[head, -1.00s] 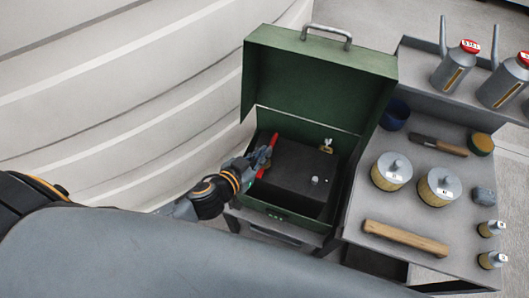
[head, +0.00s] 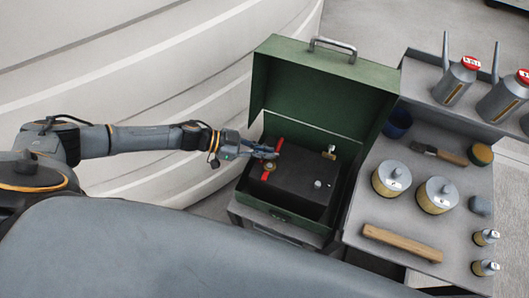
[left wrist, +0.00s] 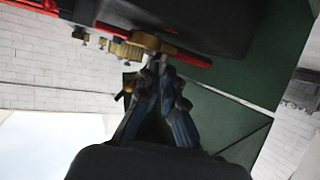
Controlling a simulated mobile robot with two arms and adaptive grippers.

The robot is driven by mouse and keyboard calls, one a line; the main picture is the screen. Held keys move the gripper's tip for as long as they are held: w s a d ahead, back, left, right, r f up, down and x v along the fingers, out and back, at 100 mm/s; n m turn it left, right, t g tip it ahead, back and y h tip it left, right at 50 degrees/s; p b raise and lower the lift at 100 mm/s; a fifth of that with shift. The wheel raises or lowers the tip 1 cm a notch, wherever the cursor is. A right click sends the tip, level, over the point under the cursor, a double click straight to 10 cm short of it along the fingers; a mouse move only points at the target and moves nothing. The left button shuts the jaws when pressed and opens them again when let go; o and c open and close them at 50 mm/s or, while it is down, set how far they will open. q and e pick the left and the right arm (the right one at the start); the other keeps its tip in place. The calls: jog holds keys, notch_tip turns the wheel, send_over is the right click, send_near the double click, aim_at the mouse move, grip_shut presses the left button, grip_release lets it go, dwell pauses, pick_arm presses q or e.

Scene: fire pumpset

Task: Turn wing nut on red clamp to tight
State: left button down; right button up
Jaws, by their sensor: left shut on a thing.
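The red clamp (head: 265,175) lies along the left side of a black battery-like box (head: 295,175) inside the green metal case. In the left wrist view, the red clamp (left wrist: 187,55) crosses above my fingertips, with brass wing nut (left wrist: 146,41) at its middle. The brass part also shows in the head view (head: 270,166). My left gripper (head: 272,153) reaches in from the left, over the clamp. In the left wrist view its fingers (left wrist: 156,64) come together at the wing nut, shut on it. The fingertips partly hide the contact. My right gripper is not in view.
The green case (head: 308,90) stands with its lid raised behind the black box. A brass terminal (head: 329,152) sits at the box's back right. The grey bench (head: 385,215) to the right holds filters, a brush and a wooden handle. A pale curved wall (head: 180,60) lies left.

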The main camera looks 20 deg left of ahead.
pick_arm(q)
jog(key=shift+w+a+m+g+h+b, duration=0.1)
jog(key=shift+w+m+g+h+b, duration=0.1)
jog(key=shift+m+g, duration=0.3)
jog(key=shift+w+m+g+h+b, duration=0.15)
jog(key=shift+m+g, duration=0.25)
jog(key=shift+g, duration=0.2)
jog(key=shift+s, duration=0.1)
jog(key=c, duration=1.5)
grip_release()
jog(key=v, duration=1.1)
jog(key=shift+a+r, duration=0.15)
jog(key=shift+a, duration=0.25)
